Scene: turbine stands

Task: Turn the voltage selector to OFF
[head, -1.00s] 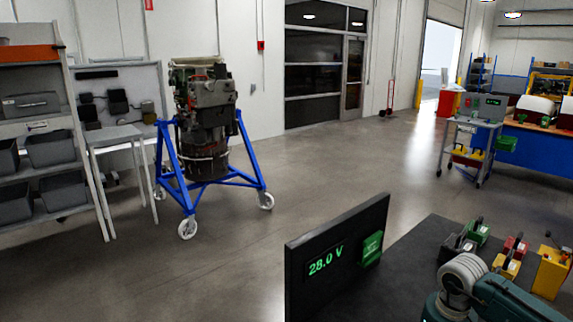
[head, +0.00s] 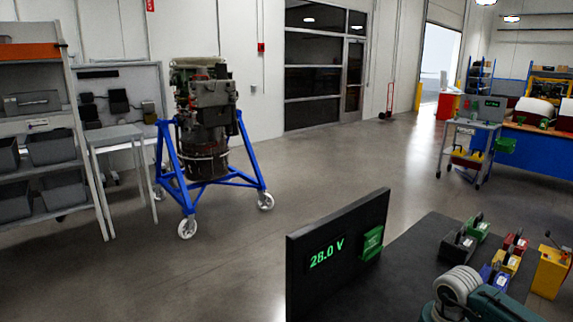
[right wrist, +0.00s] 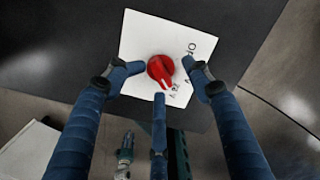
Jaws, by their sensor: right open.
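The voltage selector is a red knob (right wrist: 160,66) on a white plate (right wrist: 150,34) in the right wrist view. Its pale pointer mark faces the lower lettering on the plate. Other lettering, seemingly OFF, stands to the upper right; both are only partly legible. My right gripper (right wrist: 161,75) is open, with blue fingers left and right of the knob and one below it. I see gaps at the two sides; contact at the lower finger is unclear. A dark panel (head: 300,290) in the head view shows a green 28.0 V display (head: 327,252). My left gripper is out of view.
Several coloured blocks with handles, including a red one (head: 515,243), stand on the dark bench top (head: 425,245) beside a yellow box (head: 551,270). A green block (head: 372,243) is on the panel. An engine on a blue stand (head: 255,182) stands beyond, with open floor between.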

